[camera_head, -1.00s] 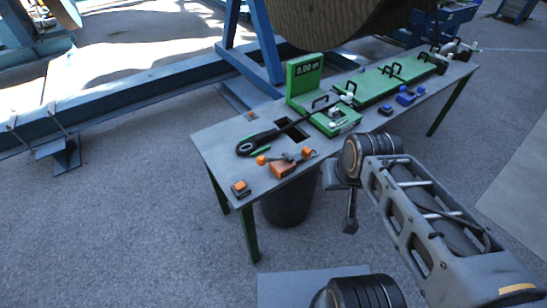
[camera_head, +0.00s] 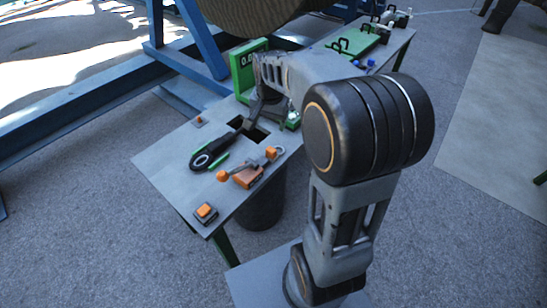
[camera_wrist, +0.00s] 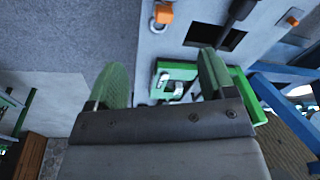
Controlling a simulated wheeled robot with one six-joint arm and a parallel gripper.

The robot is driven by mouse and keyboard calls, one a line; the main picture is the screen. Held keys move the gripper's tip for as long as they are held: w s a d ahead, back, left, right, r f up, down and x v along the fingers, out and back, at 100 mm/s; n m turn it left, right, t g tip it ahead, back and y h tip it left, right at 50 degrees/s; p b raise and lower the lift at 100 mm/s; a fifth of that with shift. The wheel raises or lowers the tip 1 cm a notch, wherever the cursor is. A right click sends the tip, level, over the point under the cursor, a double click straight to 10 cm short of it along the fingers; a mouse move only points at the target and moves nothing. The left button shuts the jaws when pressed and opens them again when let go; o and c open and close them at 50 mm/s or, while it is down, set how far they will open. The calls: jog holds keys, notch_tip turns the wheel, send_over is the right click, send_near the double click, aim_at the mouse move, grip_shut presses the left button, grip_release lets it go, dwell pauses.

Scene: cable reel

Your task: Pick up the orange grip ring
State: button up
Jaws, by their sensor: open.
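Several orange parts are on the near end of the grey table (camera_head: 165,160); I cannot tell which is the grip ring. An orange knob (camera_head: 222,176) and an orange block (camera_head: 271,153) are at the ends of a metal lever clamp on an orange base (camera_head: 248,178). An orange-topped square (camera_head: 205,211) sits near the front corner, a small orange piece (camera_head: 199,120) at the back edge. My gripper (camera_wrist: 162,78) is open and empty, its green-padded fingers apart above the green fixture (camera_wrist: 181,70). In the wrist view the orange block (camera_wrist: 163,13) is at the top edge.
A black tool (camera_head: 203,160) with a looped end lies beside the clamp, leading towards a rectangular table opening (camera_wrist: 215,35). Blue frame beams and a large reel are beyond. Bare table is at the near left.

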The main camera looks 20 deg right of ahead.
aim_at(273, 150)
jog(key=w+d+f+m, duration=0.1)
jog(key=w+f, duration=0.1)
jog(key=f, duration=0.3)
jog(key=w+d+f+m+g+b, duration=0.1)
jog(key=w+d+f+m, duration=0.1)
jog(key=f, duration=0.4)
jog(key=w+d+f+m, duration=0.1)
jog(key=w+f, duration=0.1)
jog(key=f, duration=0.3)
jog(key=shift+w+d+f+g+b, duration=0.3)
jog(key=shift+w+d, duration=0.05)
jog(key=shift+w+a+f+p, duration=0.1)
jog(key=shift+f+p, duration=0.3)
jog(key=shift+f, duration=2.9)
jog(key=c, duration=1.1)
jog(key=shift+r, duration=0.15)
